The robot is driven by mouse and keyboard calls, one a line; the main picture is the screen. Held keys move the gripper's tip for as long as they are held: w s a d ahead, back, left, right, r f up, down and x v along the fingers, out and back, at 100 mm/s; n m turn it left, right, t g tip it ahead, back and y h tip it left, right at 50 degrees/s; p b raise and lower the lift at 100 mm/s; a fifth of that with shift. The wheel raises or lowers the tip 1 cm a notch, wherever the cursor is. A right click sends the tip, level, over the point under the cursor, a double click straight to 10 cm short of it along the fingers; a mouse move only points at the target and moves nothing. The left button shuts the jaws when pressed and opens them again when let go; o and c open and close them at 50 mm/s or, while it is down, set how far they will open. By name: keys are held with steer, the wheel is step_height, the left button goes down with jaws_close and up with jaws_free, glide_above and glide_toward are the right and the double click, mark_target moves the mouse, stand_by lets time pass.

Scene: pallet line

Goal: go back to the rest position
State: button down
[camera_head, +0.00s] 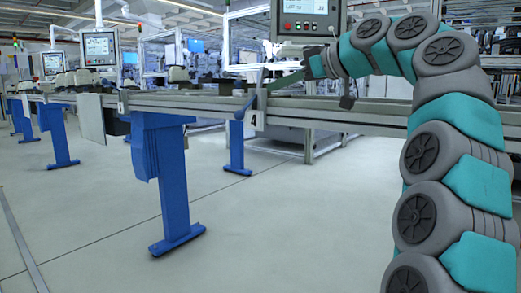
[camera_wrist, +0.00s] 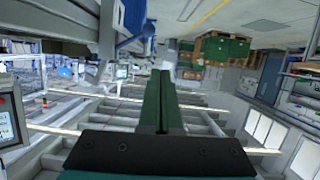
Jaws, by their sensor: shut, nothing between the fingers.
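My gripper (camera_head: 276,86) is at the end of my arm, which arches up from the right side of the head view and reaches left over the conveyor line (camera_head: 350,113). Its dark green fingers point left and slightly down. In the wrist view my gripper (camera_wrist: 161,74) has its two fingers pressed together with nothing between them. I cannot tell how far the fingers are above the line.
Blue legs (camera_head: 170,185) carry the line. A control panel (camera_head: 306,18) hangs behind my arm. Another screen (camera_head: 100,45) stands at left. The grey floor (camera_head: 270,240) in front is clear. Stacked boxes on pallets (camera_wrist: 222,50) show in the wrist view.

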steer(key=s+f+m+g+h, duration=0.25)
steer(key=s+f, duration=0.55)
steer(key=f, duration=0.4)
steer(key=s+f+m+g+h, duration=0.25)
steer(key=s+f, duration=0.55)
steer(key=f, duration=0.4)
steer(key=s+f+m+g+h, duration=0.25)
steer(key=s+f, duration=0.45)
steer(key=f, duration=0.5)
steer(key=s+d+f+m+g+h, duration=0.2)
steer(key=s+d+f, duration=0.3)
steer(key=s+f, duration=0.4)
steer(key=s+d+f+m+g+h, duration=0.15)
steer(key=s+d+f, duration=0.4)
steer(key=s, duration=0.55)
step_height(320, 180, up, 12)
steer(key=p, duration=1.2)
steer(key=shift+a+p, duration=0.3)
steer(key=shift+p, duration=0.05)
steer(key=shift+f, duration=0.1)
steer(key=shift+w, duration=0.1)
